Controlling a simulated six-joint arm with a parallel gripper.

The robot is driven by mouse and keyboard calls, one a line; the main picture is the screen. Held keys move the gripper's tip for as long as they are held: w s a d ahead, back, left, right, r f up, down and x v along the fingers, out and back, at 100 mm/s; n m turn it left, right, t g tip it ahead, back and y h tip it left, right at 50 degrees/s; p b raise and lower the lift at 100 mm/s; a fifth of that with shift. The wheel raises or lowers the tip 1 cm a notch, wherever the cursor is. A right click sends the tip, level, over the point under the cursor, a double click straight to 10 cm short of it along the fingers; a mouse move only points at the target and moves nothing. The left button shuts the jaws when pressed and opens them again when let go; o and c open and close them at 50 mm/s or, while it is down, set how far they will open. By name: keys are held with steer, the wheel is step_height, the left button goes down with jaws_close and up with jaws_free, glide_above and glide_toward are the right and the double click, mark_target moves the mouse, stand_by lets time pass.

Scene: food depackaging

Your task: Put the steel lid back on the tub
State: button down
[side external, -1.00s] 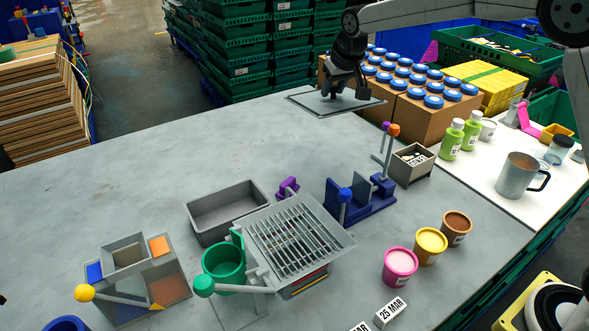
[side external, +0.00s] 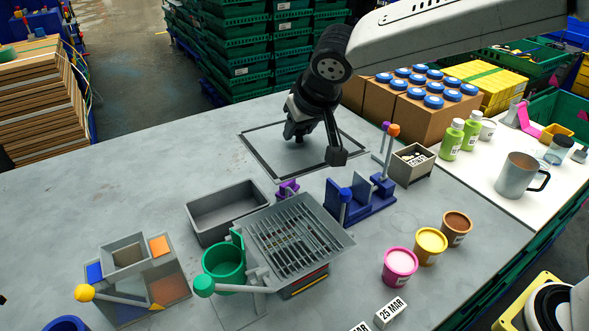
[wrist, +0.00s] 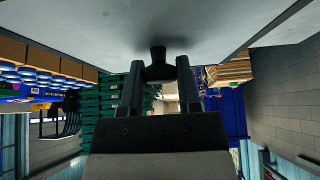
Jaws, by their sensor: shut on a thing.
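The steel lid (side external: 262,148) is a flat grey plate with a dark rim. In the side view it is held over the far part of the table. My gripper (side external: 299,136) is shut on the lid's dark knob. In the wrist view the knob (wrist: 158,55) sits between my two fingers (wrist: 159,66), with the lid's grey face (wrist: 80,25) filling the top. An open grey rectangular tub (side external: 205,232) stands uncovered on the table, nearer the camera and left of the lid. The lid is apart from it.
A slatted grey grate (side external: 340,240) and a green cup (side external: 222,263) stand beside the tub. A purple block (side external: 287,189) and a blue fixture (side external: 375,207) are right of it. Pink (side external: 399,268), yellow and brown pots stand at right.

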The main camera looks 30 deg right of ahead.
mark_target(303, 175)
steer(key=shift+n+t, duration=0.3)
steer(key=s+a, duration=0.1)
steer(key=s, duration=0.1)
steer(key=s+a, duration=0.3)
steer(key=s, duration=0.1)
steer(key=shift+s+a+f, duration=0.15)
steer(key=shift+s+a, duration=0.15)
steer(key=shift+s, duration=0.1)
steer(key=f, duration=0.4)
steer(key=shift+s+a, duration=0.1)
steer(key=shift+s, duration=0.15)
steer(key=shift+f, duration=0.55)
steer(key=shift+f, duration=0.1)
steer(key=shift+f, duration=1.9)
steer(key=shift+f, duration=2)
steer(key=shift+f, duration=0.15)
